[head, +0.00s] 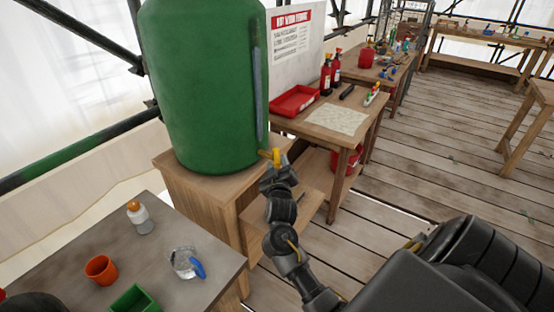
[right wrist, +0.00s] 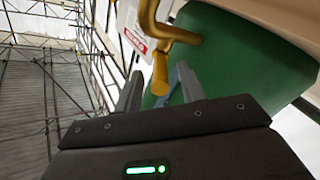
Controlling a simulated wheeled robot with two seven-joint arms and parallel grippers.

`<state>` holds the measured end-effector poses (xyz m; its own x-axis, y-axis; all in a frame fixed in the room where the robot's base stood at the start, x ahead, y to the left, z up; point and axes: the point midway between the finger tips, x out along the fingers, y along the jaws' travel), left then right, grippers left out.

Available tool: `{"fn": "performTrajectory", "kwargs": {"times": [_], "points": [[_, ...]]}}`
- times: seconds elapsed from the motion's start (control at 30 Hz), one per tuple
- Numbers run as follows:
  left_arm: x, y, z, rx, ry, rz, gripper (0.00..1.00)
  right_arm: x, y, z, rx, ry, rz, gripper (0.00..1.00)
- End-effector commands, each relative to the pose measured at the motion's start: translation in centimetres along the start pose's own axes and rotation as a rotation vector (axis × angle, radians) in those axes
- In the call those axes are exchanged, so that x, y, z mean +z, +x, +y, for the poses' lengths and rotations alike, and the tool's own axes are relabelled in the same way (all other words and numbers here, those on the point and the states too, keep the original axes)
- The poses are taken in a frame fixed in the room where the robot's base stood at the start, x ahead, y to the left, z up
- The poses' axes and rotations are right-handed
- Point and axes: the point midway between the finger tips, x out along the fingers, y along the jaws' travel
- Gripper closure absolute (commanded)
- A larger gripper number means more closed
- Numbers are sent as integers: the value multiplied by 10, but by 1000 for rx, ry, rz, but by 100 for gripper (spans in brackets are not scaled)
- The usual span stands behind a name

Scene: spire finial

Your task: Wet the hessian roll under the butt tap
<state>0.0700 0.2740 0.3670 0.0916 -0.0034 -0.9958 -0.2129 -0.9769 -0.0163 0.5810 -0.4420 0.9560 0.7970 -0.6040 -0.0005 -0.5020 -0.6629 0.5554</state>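The large green water butt (head: 205,85) stands on a wooden stand (head: 200,200). Its yellow brass tap (head: 277,156) is low on the right side and also shows in the right wrist view (right wrist: 161,72). My right gripper (head: 274,172) is right at the tap. In the right wrist view its two fingers (right wrist: 160,92) are apart, with the tap's yellow end between or just beyond them; I cannot tell whether they touch it. I cannot make out a hessian roll in either view. My left gripper does not show clearly.
A grey table (head: 75,245) at front left holds an orange cup (head: 101,269), a bottle (head: 140,217), a green tray (head: 134,299) and a clear item with a blue part (head: 186,262). Behind, a bench bears a red tray (head: 294,101) and a beige sheet (head: 337,118). Plank floor (head: 430,150) is open at right.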

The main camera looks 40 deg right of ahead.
Motion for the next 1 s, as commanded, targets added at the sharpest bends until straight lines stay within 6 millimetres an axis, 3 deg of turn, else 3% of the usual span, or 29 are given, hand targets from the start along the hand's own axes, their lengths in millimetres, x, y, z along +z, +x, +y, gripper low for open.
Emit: {"fn": "performTrajectory", "kwargs": {"times": [0.2, 0.53, 0.87, 1.0], "points": [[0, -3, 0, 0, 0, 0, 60, 0, 22, 0, 0, 0, 0, 60], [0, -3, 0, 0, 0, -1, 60, 0, 26, 0, 0, 1, 0, 60], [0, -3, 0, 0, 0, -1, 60, 0, 26, 0, -1, 1, 0, 100], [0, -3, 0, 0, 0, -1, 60, 0, 26, 0, -1, 1, -1, 100]]}}
